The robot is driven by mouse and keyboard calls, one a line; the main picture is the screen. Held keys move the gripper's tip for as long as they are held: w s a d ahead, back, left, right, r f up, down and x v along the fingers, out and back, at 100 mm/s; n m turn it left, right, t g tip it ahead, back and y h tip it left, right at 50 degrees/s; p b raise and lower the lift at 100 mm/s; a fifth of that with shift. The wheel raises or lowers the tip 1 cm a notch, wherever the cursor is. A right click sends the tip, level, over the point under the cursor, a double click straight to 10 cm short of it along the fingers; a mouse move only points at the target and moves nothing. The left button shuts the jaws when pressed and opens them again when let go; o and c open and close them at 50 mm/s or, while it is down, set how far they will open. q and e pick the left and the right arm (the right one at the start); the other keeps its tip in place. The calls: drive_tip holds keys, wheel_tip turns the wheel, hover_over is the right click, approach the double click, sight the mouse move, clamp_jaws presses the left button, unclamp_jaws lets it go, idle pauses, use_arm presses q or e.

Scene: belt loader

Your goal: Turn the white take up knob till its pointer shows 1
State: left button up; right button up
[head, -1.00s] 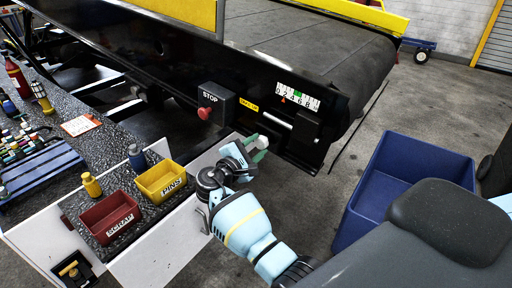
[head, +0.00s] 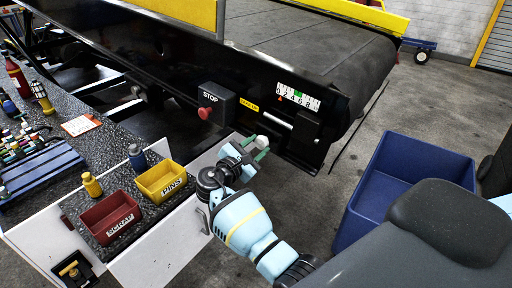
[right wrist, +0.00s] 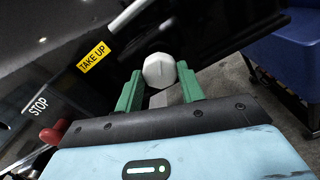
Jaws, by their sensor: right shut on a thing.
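The white take up knob (right wrist: 159,70) is a faceted white head with a dark line on its face. My right gripper (right wrist: 160,88) has its two green fingers shut on the knob, one on each side. In the head view the knob (head: 262,142) shows between the fingertips of my right gripper (head: 259,148), in front of the black machine frame. The white number scale (head: 297,97) has a green patch and a small red pointer (head: 280,98) under its low end, near 0; its exact reading is too small to tell. My left gripper is not in view.
A red STOP button (head: 206,113) is left of the knob, beside a yellow TAKE UP label (head: 249,106). A white bar (head: 278,119) lies under the scale. Red SCRAP (head: 110,220) and yellow PINS (head: 161,181) bins stand left. A blue bin (head: 375,205) stands right.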

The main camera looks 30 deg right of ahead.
drive_tip(key=shift+r, duration=0.1)
drive_tip(key=o, duration=1)
drive_tip(key=shift+d, duration=0.1)
drive_tip(key=shift+c, duration=0.2)
drive_tip(key=v, duration=0.8)
drive_tip(key=shift+b, duration=0.3)
